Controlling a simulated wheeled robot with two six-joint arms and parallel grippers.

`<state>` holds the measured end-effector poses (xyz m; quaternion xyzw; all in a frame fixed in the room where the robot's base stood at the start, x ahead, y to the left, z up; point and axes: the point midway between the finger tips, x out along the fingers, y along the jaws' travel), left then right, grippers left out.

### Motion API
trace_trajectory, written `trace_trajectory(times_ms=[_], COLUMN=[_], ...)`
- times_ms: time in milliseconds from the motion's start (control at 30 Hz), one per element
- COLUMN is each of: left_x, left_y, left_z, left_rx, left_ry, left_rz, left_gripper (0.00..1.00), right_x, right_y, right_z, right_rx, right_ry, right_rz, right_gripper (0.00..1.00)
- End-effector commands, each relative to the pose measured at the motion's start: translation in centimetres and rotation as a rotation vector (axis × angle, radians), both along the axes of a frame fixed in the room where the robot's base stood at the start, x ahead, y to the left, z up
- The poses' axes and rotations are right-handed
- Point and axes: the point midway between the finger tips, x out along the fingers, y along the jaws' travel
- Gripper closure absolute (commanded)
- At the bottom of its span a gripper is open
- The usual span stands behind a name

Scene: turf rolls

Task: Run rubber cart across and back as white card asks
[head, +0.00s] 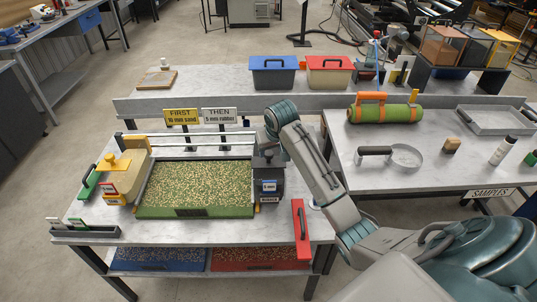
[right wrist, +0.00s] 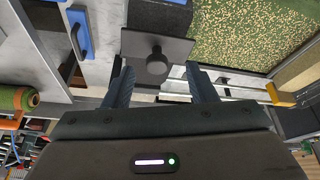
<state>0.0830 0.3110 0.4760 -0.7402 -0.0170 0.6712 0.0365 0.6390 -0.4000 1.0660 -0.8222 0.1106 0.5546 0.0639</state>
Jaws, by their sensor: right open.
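The dark rubber cart (head: 269,190), labelled 5 mm rubber, stands at the right end of the green turf bed (head: 195,212), which is speckled with tan granules. The white card (head: 219,115) reads "THEN 5 mm rubber"; the yellow card (head: 181,116) beside it reads "FIRST 10 mm sand". The tan sand cart (head: 125,182) with a yellow knob stands at the bed's left end. My right gripper (head: 268,150) is over the rubber cart. In the right wrist view its open fingers (right wrist: 160,88) are on either side of a dark round knob (right wrist: 157,63); contact is unclear. My left gripper is out of view.
Rails (head: 190,141) run behind the bed. A red piece with a dark handle (head: 301,230) is at the table's front right. Blue (head: 160,259) and red (head: 252,258) granule trays sit below. The right table holds a turf roll (head: 385,114) and a round pan (head: 404,157).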

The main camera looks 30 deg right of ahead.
Motion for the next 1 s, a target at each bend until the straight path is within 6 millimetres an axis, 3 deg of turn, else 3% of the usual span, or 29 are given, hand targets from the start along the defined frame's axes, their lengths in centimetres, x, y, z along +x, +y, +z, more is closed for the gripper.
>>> trace_trajectory(times_ms=[100, 267, 700, 1000], left_x=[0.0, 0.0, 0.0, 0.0], left_y=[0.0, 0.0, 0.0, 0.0], left_z=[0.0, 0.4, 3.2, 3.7], left_rx=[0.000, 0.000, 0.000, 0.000], left_ry=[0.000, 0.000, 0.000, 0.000], left_rz=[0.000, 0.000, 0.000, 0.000], left_gripper=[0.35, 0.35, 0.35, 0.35], right_x=[1.5, 2.2, 4.9, 5.8], right_y=[-1.0, -1.4, -2.1, -2.4], right_z=[1.7, 1.7, -5.4, -7.7], right_rx=[0.011, 0.018, 0.017, 0.016], right_ry=[-0.006, -0.007, -0.004, -0.008], right_rz=[-0.025, -0.034, -0.033, -0.033], right_gripper=[0.48, 0.48, 0.48, 0.48])
